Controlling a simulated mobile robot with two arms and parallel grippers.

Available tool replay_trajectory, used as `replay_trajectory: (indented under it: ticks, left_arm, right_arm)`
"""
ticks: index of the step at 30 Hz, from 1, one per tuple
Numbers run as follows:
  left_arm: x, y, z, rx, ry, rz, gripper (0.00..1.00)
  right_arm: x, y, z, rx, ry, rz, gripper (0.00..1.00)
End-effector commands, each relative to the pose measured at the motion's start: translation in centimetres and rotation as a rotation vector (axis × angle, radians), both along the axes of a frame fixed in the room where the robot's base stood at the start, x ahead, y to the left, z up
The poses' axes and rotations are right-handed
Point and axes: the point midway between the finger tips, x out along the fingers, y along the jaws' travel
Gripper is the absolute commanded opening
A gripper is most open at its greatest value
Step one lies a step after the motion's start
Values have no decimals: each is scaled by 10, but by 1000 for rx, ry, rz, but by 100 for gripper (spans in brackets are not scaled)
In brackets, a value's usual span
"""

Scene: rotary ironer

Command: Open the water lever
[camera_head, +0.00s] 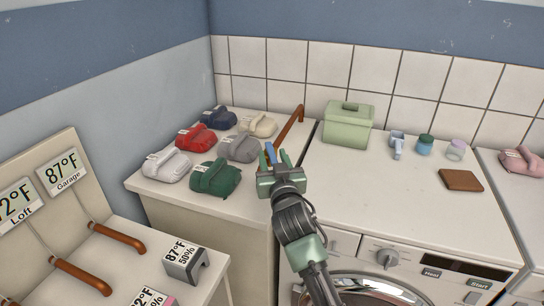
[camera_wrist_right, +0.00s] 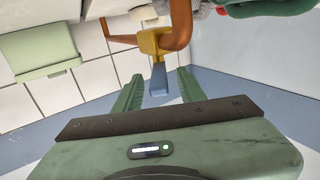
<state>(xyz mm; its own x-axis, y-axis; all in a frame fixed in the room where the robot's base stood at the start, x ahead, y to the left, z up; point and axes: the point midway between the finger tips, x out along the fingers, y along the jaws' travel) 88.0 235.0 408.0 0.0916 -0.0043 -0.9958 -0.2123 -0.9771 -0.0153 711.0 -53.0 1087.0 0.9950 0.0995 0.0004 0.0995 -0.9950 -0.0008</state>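The water lever is a blue handle (camera_wrist_right: 158,78) on a yellow valve body (camera_wrist_right: 152,42), fitted to a copper pipe (camera_wrist_right: 181,22). In the head view the copper pipe (camera_head: 290,126) runs along the right side of the counter, and the blue lever (camera_head: 269,152) shows at my right gripper. My right gripper (camera_head: 273,158) is open, its two green fingers apart. In the wrist view the lever's end lies between the fingertips (camera_wrist_right: 158,88), with gaps on both sides. The valve body is mostly hidden in the head view. My left gripper is not in view.
Several folded cloth bundles, including a green one (camera_head: 215,177) and a grey one (camera_head: 239,147), lie left of my right gripper. A green box (camera_head: 348,124) stands right of the pipe on the white machine (camera_head: 400,212). Brown-handled levers (camera_head: 117,237) are at the lower left.

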Motion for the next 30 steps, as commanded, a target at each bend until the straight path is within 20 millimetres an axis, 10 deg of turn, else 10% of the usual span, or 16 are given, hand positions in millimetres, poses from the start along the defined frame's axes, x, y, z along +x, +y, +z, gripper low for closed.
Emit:
replay_trajectory:
  ticks: [10, 22, 26, 30]
  left_arm:
    - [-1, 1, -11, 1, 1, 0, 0]
    - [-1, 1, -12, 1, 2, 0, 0]
    - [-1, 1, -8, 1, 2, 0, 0]
    - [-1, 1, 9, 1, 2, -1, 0]
  right_arm:
    - [-55, -5, -3, 0, 2, 2, 40]
    - [-65, -6, -1, -1, 2, 2, 40]
    - [-65, -7, -2, 28, 13, 11, 4]
    - [-67, -15, -10, 207, 76, 58, 0]
